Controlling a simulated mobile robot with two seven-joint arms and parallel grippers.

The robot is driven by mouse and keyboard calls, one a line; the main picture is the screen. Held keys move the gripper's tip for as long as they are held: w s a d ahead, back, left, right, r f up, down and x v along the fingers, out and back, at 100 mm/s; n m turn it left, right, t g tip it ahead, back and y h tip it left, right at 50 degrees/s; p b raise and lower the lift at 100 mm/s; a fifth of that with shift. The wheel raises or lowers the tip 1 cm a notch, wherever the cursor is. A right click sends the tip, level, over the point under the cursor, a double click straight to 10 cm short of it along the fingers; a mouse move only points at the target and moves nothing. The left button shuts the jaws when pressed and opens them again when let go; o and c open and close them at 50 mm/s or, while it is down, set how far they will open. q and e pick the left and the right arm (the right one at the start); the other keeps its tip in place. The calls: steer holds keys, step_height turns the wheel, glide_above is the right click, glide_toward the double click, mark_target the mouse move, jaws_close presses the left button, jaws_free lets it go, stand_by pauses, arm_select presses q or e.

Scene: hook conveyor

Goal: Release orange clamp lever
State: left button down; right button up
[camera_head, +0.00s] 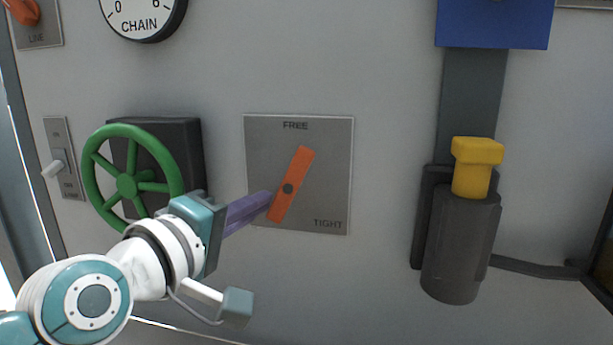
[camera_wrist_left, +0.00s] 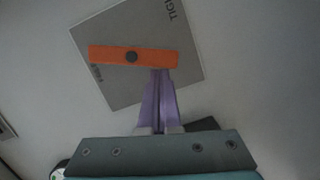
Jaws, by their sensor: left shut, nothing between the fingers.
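The orange clamp lever (camera_head: 304,163) turns on a dark pivot in the middle of a grey plate (camera_head: 329,190) marked FREE at the top and TIGHT at the lower right. Its upper end leans right of the FREE mark and its lower end points down and left. My left gripper (camera_head: 270,197), with purple fingers, is shut and empty, its tips at the lever's lower end. In the left wrist view the fingertips (camera_wrist_left: 160,72) are at one end of the lever (camera_wrist_left: 106,53); I cannot tell whether they touch. My right gripper is not in view.
A green handwheel (camera_head: 127,185) on a dark box is left of the plate, behind my left arm. A yellow-topped dark cylinder (camera_head: 461,240) stands out at the right. A white toggle switch (camera_head: 53,169) is at the far left. The panel between plate and cylinder is clear.

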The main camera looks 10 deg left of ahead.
arm_select(q)
steer(key=shift+d+f+n+t+h+b, duration=0.2)
steer(key=shift+d+f+n+b, duration=0.1)
steer(key=shift+n+b, duration=0.4)
steer(key=shift+d+f+n+t+h+b, duration=0.2)
steer(key=shift+n+b, duration=0.3)
steer(key=shift+n, duration=0.4)
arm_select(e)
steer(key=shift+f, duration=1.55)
arm_select(q)
steer(key=shift+a, duration=0.1)
